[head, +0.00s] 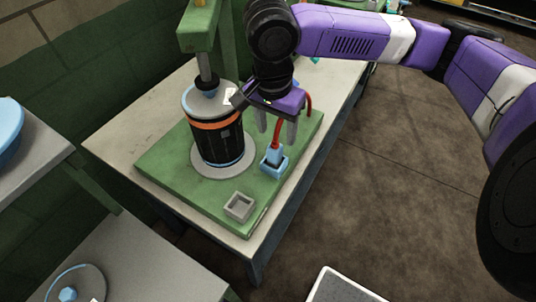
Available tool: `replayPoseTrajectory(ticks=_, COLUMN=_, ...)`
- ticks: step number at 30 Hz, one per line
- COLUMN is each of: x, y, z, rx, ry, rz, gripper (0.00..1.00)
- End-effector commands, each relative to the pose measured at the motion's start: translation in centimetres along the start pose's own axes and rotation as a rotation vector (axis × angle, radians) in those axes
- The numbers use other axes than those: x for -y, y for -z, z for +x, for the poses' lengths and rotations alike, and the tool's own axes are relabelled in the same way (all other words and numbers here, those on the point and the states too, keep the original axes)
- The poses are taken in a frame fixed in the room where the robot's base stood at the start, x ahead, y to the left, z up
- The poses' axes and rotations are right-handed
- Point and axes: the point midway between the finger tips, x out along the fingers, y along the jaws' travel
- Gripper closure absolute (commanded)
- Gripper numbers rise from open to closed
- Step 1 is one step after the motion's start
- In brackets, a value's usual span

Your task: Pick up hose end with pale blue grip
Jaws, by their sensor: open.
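The hose end with pale blue grip (273,155) stands upright in a pale blue square holder (273,168) on the green base plate. A red hose (308,104) curves up from it and passes behind my gripper. My gripper (276,128) points down just above the hose end, with its two grey fingers apart, one on each side of the red hose in this view. The fingers look empty. I cannot tell from this one view how far the fingertips are from the grip.
A black cylinder with an orange band (213,124) stands close left of my gripper, under a green press frame (198,28). A small empty grey square holder (239,206) sits in front on the plate. The table (120,140) is clear at left.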

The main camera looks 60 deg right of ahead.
Motion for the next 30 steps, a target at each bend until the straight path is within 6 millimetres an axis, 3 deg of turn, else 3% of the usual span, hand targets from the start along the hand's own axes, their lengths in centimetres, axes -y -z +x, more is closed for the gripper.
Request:
replayPoseTrajectory(ticks=16, x=0.2, y=-0.8, z=6.2, rx=0.003, ry=0.002, rz=-0.002, gripper=0.44)
replayPoseTrajectory(ticks=26, x=0.3, y=-0.9, z=7.1, rx=0.003, ry=0.005, rz=-0.004, gripper=0.44)
replayPoseTrajectory(ticks=30, x=0.3, y=-0.9, z=7.1, rx=0.004, ry=0.005, rz=-0.004, gripper=0.69)
